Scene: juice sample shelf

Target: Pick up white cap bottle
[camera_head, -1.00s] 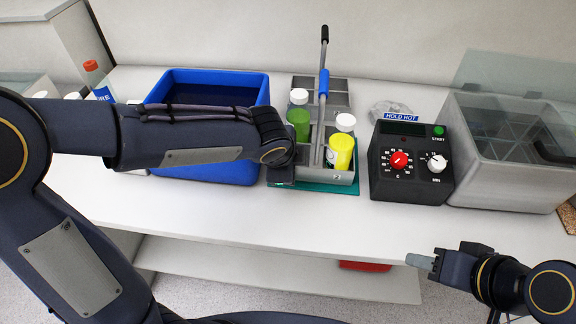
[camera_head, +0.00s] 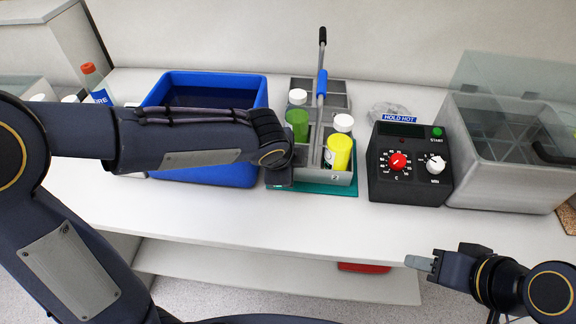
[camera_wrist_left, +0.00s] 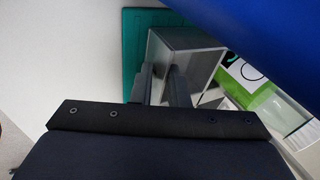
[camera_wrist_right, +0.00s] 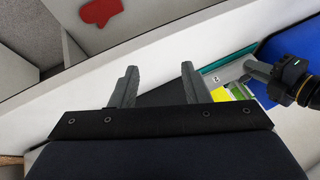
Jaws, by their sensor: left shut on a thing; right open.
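Two white-capped bottles stand upright in a grey divided caddy (camera_head: 340,178): a green one (camera_head: 297,124) at left and a yellow one (camera_head: 338,152) at front right. My left gripper (camera_head: 279,172) is at the caddy's front left corner, beside the bottles and not around either. In the left wrist view its fingers (camera_wrist_left: 163,88) straddle the caddy's grey wall (camera_wrist_left: 185,62) and look shut on it; the exact contact is partly hidden. My right gripper (camera_head: 421,262) is open and empty in front of the table; its spread fingers show in the right wrist view (camera_wrist_right: 158,88).
The caddy has a tall handle (camera_head: 322,85) and stands on a green mat (camera_head: 352,187). A blue bin (camera_head: 220,175) is left of it. A black heater (camera_head: 408,178) and a grey glass-lidded bath (camera_head: 505,185) are right. A red-capped bottle (camera_head: 103,97) is far left. The front table strip is clear.

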